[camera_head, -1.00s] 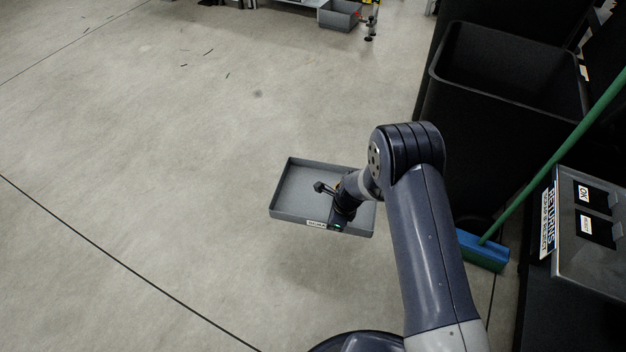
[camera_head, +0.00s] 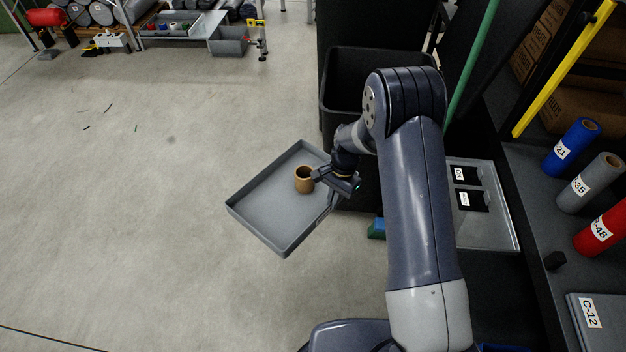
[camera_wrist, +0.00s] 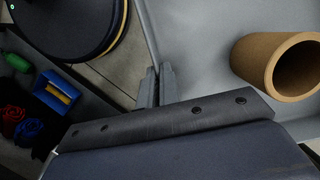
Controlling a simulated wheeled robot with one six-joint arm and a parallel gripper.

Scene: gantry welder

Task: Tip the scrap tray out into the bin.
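The grey shallow scrap tray (camera_head: 268,215) is held out in front of me over the floor, looking roughly level. My gripper (camera_head: 334,190) is at the tray's right rim. In the wrist view its fingers (camera_wrist: 157,86) are closed on the rim of the tray (camera_wrist: 200,45). The tall black bin (camera_head: 345,72) stands beyond and right of the tray, open at the top and partly hidden by my arm.
A grey tray with black label pockets (camera_head: 500,215) lies to the right, near a green broom handle (camera_head: 474,65). A dark shelf holds blue (camera_head: 571,145), grey (camera_head: 590,182) and red (camera_head: 605,228) rolls.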

